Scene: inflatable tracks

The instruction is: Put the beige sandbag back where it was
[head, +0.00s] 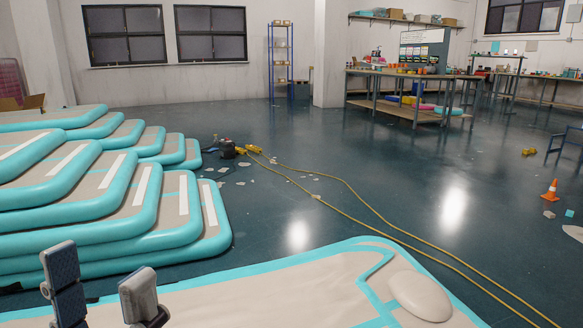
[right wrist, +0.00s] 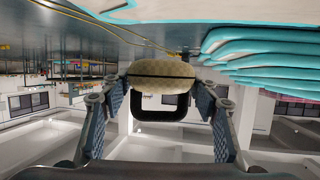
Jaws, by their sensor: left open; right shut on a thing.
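In the right wrist view, my right gripper (right wrist: 157,85) has its two fingers on either side of a beige sandbag (right wrist: 165,69). The sandbag is rounded, with a dark band and a black square handle loop (right wrist: 161,117) towards the wrist. The gripper is shut on it, though the exact contact is hard to see. My right gripper is outside the head view. My left gripper (head: 104,284) is open and empty at the lower left of the head view, in front of the inflatable mats.
A beige and teal inflatable track (head: 235,295) lies in front, with a smooth beige oval (head: 420,295) on its right end. Stacked inflatable tracks (head: 185,222) fill the left. A yellow cable (head: 352,205) crosses the floor. An orange cone (head: 550,190) stands right. Mid-floor is mostly open.

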